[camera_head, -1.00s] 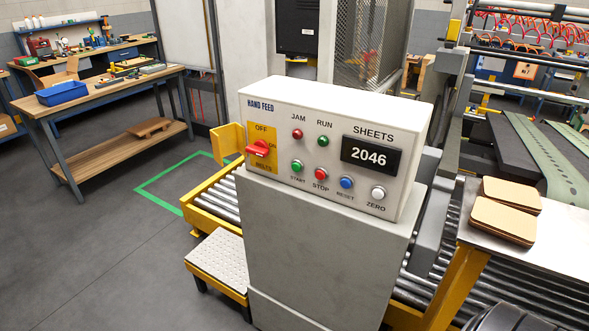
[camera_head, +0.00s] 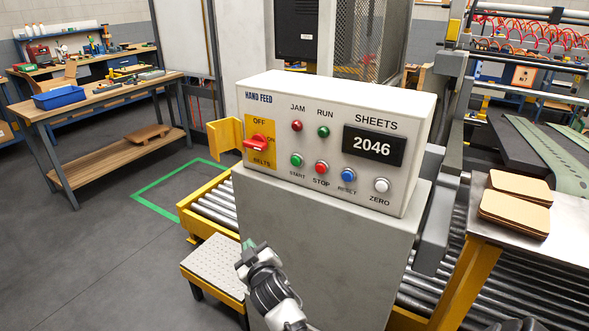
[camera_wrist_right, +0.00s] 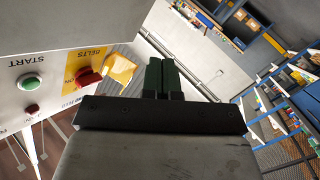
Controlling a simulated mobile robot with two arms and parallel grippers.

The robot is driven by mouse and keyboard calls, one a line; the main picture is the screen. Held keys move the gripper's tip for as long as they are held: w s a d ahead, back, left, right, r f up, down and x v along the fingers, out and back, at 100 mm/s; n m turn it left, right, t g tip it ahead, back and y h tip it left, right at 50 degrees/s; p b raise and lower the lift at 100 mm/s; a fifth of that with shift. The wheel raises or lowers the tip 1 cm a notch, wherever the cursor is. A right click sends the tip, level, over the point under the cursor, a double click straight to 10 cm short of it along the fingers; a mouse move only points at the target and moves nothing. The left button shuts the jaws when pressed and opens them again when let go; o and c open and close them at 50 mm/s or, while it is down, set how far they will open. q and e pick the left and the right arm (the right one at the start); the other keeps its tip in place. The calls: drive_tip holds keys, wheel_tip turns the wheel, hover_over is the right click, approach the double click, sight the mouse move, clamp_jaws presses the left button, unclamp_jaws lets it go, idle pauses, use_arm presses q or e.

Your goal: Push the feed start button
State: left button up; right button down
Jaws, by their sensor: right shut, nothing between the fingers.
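The green START button (camera_head: 296,160) is on the lower row of the white HAND FEED panel (camera_head: 258,112). It also shows at the left of the right wrist view (camera_wrist_right: 32,83), upside down. My right gripper (camera_head: 249,244) is in front of the cabinet, below and left of the button and apart from it. Its two dark green fingers (camera_wrist_right: 160,76) are together with nothing between them. My left gripper is not in view.
The red STOP button (camera_head: 321,168), blue RESET button (camera_head: 348,175) and white ZERO button (camera_head: 381,185) sit right of START. A red rotary switch (camera_head: 258,142) sits to its left. A metal step (camera_head: 214,266) stands left of the cabinet.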

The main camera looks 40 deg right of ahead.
sight(296, 161)
drive_tip(key=d+r+m+t+h, duration=0.1)
drive_tip(key=d+r+h, duration=0.1)
drive_tip(key=r, duration=0.7)
drive_tip(key=s+d+r+m+t+h+b, duration=0.1)
drive_tip(key=d+r+t+h, duration=0.1)
drive_tip(key=r, duration=0.7)
drive_tip(key=shift+s+d+h, duration=0.3)
drive_tip(key=shift+d+h, duration=0.05)
drive_tip(key=shift+h, duration=0.05)
drive_tip(key=shift+w+d, duration=0.6)
drive_tip(key=shift+d, duration=0.75)
drive_tip(key=shift+w+d, duration=0.55)
drive_tip(key=shift+d, duration=0.85)
drive_tip(key=shift+w+d, duration=0.6)
drive_tip(key=shift+d, duration=0.75)
drive_tip(key=shift+d, duration=0.1)
drive_tip(key=shift+w+d, duration=0.15)
drive_tip(key=shift+d, duration=0.1)
